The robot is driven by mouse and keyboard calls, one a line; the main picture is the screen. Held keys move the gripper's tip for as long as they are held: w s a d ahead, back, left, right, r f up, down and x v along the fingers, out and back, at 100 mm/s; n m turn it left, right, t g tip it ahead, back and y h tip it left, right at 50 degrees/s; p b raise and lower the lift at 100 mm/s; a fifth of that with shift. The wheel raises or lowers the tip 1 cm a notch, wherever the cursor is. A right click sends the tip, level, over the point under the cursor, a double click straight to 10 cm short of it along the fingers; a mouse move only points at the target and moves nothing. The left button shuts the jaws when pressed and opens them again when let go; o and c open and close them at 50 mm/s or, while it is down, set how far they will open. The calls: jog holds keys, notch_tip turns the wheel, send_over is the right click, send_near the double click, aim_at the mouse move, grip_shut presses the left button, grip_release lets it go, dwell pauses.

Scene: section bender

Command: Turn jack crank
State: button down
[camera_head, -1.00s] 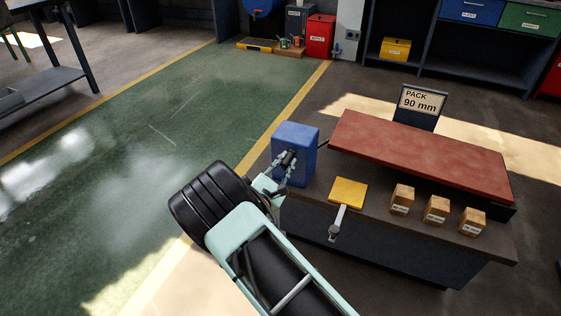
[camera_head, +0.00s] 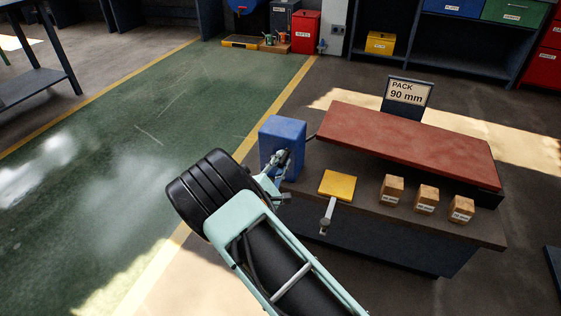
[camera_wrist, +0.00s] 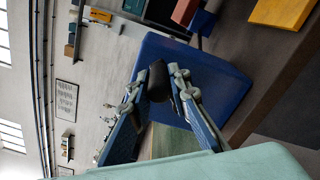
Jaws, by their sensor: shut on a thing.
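The blue box (camera_head: 281,135) of the jack stands at the left end of the dark bench, and its blue body also fills the middle of the wrist view (camera_wrist: 215,80). My gripper (camera_head: 279,158) is at the front face of this box. In the wrist view my two fingers (camera_wrist: 160,80) are closed around a dark crank handle (camera_wrist: 157,76), which sits between the fingertips. The rest of the crank is hidden behind the fingers. In the head view the handle is too small and covered to make out.
A yellow plate (camera_head: 338,184) with a grey lever (camera_head: 327,215) sits right of the box. A red slab (camera_head: 405,143), three small wooden blocks (camera_head: 392,189) and a "PACK 90 mm" sign (camera_head: 408,92) are on the bench. The green floor at left is clear.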

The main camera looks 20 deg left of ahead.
jog(key=shift+d+f, duration=0.1)
jog(key=c, duration=1.8)
grip_release()
jog(key=shift+s, duration=0.1)
jog(key=s+a, duration=0.1)
jog(key=s, duration=1)
jog(key=shift+s, duration=0.4)
